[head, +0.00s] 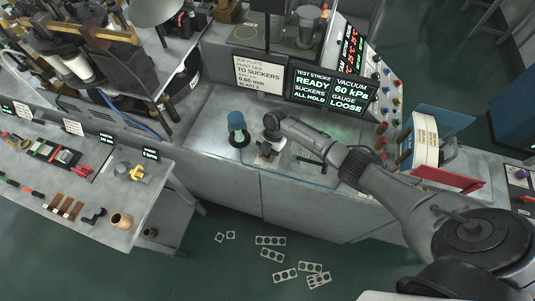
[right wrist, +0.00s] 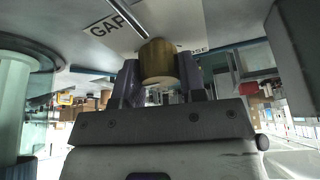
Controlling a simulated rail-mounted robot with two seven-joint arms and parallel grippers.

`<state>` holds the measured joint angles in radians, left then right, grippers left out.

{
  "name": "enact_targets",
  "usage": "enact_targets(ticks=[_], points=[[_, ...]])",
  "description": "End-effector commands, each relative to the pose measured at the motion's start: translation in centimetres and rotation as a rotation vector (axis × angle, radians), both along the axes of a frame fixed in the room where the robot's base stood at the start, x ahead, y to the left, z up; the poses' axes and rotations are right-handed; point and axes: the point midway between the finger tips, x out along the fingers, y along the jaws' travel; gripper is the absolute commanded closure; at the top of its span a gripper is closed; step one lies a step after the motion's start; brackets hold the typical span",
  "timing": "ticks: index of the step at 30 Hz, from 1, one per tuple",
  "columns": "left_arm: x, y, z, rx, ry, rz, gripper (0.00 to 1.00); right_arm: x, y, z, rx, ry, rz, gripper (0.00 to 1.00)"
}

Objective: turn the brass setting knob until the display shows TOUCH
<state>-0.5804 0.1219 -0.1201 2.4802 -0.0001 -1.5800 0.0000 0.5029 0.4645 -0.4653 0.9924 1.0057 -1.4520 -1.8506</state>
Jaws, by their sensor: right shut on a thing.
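The brass knob (right wrist: 158,60) shows in the right wrist view as a short gold cylinder. My right gripper (right wrist: 160,82) is shut on it, one dark finger on each side. In the head view my right gripper (head: 266,153) reaches down at the grey machine top, and the knob is hidden there. The display (head: 331,90) is black with white and green text: TEST STROKE READY, SUCKERS ALL HOLD, VACUUM 60 kPa, GAUGE LOOSE. A white label (right wrist: 112,25) behind the knob is partly covered; letters at its right end read OSE. My left gripper is not in view.
A blue-topped cylinder (head: 237,128) stands just left of my right gripper. A dark handle (head: 312,161) lies to its right. A white sign (head: 259,77) stands behind. A red tray (head: 445,175) with upright sheets is at the right. Perforated plates (head: 285,275) lie on the floor.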

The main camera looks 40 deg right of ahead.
Motion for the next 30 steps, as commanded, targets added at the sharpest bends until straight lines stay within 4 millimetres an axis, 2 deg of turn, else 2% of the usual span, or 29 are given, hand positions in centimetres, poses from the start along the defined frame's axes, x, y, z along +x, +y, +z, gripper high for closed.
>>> enact_targets(ticks=[1,3,13,30], points=[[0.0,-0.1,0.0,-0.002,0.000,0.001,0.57,0.0,0.0,0.0,0.000,0.000,0.000,0.79],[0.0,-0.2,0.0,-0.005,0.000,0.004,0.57,0.0,0.0,0.0,0.000,0.000,0.000,0.86],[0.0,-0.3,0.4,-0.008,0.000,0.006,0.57,-0.1,0.0,0.1,0.001,0.000,-0.069,0.86],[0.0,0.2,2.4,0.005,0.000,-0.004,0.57,0.0,0.0,0.2,0.001,-0.001,-0.494,0.86]])
